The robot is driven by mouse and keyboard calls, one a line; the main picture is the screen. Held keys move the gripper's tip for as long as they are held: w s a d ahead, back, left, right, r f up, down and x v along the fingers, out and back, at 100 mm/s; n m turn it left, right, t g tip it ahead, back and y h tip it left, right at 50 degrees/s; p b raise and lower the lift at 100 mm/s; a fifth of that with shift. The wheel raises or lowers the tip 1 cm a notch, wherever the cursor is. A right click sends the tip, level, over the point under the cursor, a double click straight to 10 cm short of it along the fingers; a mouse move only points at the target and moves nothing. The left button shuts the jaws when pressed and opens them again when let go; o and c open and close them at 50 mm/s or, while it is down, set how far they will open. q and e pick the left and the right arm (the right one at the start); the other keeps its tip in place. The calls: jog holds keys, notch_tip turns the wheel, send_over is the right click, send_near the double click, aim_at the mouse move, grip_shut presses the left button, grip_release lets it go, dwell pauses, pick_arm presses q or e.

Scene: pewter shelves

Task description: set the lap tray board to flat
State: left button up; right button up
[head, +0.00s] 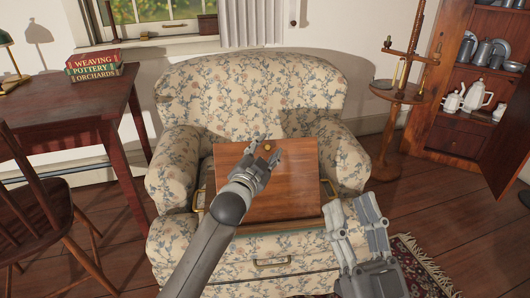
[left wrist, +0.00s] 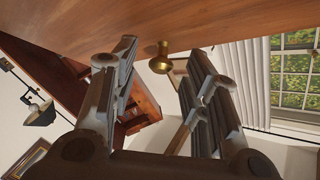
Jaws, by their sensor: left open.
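The lap tray board (head: 290,195) is a brown wooden panel above the seat of the floral armchair. It appears tilted, with its far edge raised. A small brass knob (head: 267,147) is near the middle of that far edge, and it also shows in the left wrist view (left wrist: 160,62). My left gripper (head: 266,154) is open at the knob, which appears between or just beyond its fingertips; contact cannot be told. My left arm hides part of the board. My right gripper (head: 358,205) appears open and empty by the board's near right corner.
The floral armchair (head: 250,95) surrounds the board with its back and arms. A desk (head: 75,100) with books (head: 95,66) and a wooden chair (head: 40,215) stand left. A candle stand (head: 400,92) and an open cabinet (head: 465,110) stand right. A patterned rug (head: 420,265) lies in front.

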pick_arm(q)
grip_shut()
dwell(0.4)
